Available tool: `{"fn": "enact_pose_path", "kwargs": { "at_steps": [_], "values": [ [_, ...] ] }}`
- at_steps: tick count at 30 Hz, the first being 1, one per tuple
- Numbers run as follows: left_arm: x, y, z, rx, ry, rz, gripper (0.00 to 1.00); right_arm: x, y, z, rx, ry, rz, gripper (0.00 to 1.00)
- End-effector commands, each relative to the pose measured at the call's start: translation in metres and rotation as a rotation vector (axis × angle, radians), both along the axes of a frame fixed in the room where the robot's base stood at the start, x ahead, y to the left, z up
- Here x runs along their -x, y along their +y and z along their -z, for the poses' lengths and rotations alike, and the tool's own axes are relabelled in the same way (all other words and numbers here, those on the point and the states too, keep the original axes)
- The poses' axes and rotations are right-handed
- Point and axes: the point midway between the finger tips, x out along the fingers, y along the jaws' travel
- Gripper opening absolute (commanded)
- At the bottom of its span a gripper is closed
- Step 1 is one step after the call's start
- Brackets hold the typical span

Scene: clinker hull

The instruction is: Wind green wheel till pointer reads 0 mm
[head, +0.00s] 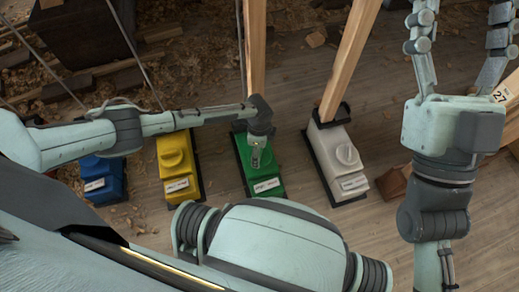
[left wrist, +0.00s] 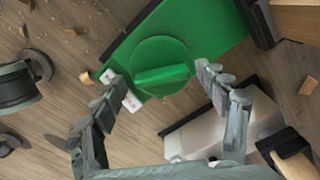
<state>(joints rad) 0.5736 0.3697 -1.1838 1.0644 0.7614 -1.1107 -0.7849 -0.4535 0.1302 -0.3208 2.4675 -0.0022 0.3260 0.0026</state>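The green wheel (left wrist: 162,66) is a round knob with a raised bar across it, on top of a green box (head: 268,178). It lies between the fingertips of my left gripper (left wrist: 157,76) in the left wrist view. Those fingers are spread, one on each side of the wheel, with nothing gripped; I cannot tell whether they touch it. In the head view my left gripper (head: 257,155) comes down over the wheel and hides most of it. A white label (head: 266,186) sits on the box front; its pointer and reading are too small to read. My right gripper (head: 456,42) is open and empty at the upper right.
A blue box (head: 103,178) and a yellow box (head: 178,165) stand left of the green one. A white box (head: 337,158) with a similar knob stands to the right. Wooden posts (head: 349,58) rise behind the green and white boxes. Shavings litter the plank floor.

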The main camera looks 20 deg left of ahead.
Motion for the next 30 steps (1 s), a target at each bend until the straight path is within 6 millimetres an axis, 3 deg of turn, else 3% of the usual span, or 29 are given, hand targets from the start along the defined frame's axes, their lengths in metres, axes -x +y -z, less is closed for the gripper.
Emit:
{"fn": "enact_pose_path", "kwargs": {
  "at_steps": [11, 24, 30],
  "values": [
    [-0.002, 0.000, -0.007, 0.002, -0.003, -0.002, 0.76, -0.001, 0.001, 0.001, 0.001, 0.002, -0.001, 0.62],
    [-0.001, 0.000, -0.093, 0.002, -0.003, 0.001, 0.76, 0.000, 0.000, 0.000, 0.000, 0.000, 0.000, 0.62],
    [-0.001, 0.000, -0.116, 0.002, -0.002, 0.000, 0.76, 0.000, 0.000, 0.000, 0.000, 0.000, 0.000, 0.62]
  ]
}}
